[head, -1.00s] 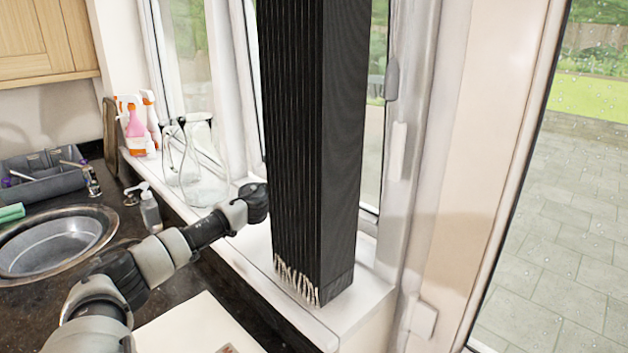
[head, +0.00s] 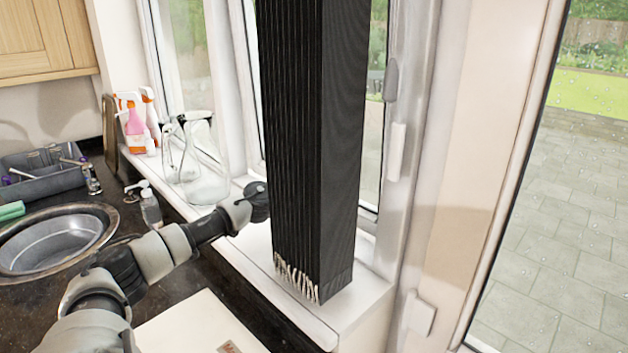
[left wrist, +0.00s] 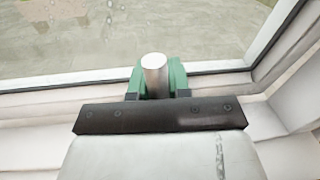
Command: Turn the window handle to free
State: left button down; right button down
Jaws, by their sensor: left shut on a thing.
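In the left wrist view, my left gripper (left wrist: 160,80) is shut on the window handle (left wrist: 154,63), a pale, round-ended metal bar between two green fingertips. The handle sits in front of the white window frame (left wrist: 60,98), close to the glass. In the head view, my left arm reaches to the window behind the dark blind, which hides the gripper's fingers and the handle. How far the handle is turned cannot be told. My right gripper is in neither view.
A tall black pleated blind (head: 310,150) hangs right beside my left wrist, above the white sill (head: 355,306). Glass jugs (head: 203,185) and spray bottles (head: 136,125) stand farther left along the sill. A round sink (head: 60,245) is at the left.

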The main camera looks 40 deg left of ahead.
pick_arm(q)
jog(key=shift+d+r+m, duration=0.1)
jog(key=shift+d+m, duration=0.2)
jog(key=shift+m, duration=0.1)
jog(key=c, duration=1.1)
grip_release()
jog(key=shift+o, duration=0.2)
